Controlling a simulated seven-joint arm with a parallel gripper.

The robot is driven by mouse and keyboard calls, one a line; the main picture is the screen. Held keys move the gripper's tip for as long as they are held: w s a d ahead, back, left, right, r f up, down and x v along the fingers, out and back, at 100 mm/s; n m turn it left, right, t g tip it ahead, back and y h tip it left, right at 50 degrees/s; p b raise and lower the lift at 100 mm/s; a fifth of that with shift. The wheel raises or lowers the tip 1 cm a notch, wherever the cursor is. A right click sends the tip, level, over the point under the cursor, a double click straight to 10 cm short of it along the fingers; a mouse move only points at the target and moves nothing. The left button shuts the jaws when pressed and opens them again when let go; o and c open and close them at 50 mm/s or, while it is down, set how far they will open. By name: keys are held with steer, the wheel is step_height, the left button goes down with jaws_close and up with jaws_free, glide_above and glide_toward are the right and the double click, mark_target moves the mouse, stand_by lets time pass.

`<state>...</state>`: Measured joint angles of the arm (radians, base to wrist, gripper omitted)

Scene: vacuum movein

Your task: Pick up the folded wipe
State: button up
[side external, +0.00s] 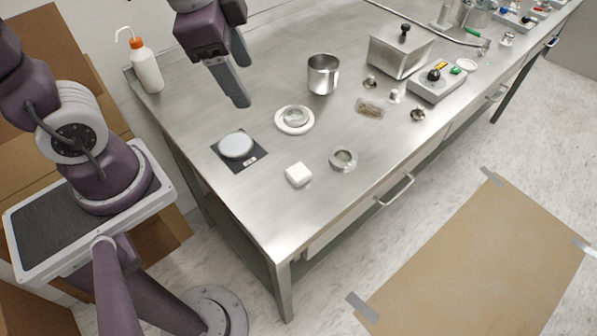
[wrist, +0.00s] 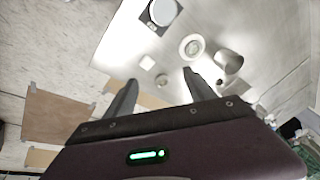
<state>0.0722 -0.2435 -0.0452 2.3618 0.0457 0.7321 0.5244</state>
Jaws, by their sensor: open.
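The folded wipe (side external: 299,174) is a small white square pad lying flat on the steel table, near its front edge. It also shows in the wrist view (wrist: 147,62), beyond my fingertips and between their lines. My gripper (side external: 238,85) is open and empty, raised above the back part of the table. In the side view it is up and to the left of the wipe, clearly apart from it. In the wrist view my two fingers (wrist: 160,80) are spread, and nothing is between them.
A metal ring (side external: 343,160) sits just right of the wipe. A scale with a round pan (side external: 236,146), a white dish with a ring (side external: 294,119), a steel cup (side external: 323,74) and small fittings stand around. A wash bottle (side external: 146,66) is at the back left. The front left table surface is bare.

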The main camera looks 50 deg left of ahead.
steer(key=w+d+f+m+g, duration=0.25)
steer(key=w+f+m, duration=0.25)
steer(key=f+m, duration=0.25)
steer(key=m, duration=0.3)
glide_above(298, 171)
steer(key=shift+g, duration=0.35)
step_height(298, 171, down, 7)
steer(key=shift+r, duration=0.1)
steer(key=shift+m, duration=0.35)
step_height(298, 171, down, 8)
steer(key=shift+f, duration=0.15)
jaws_close()
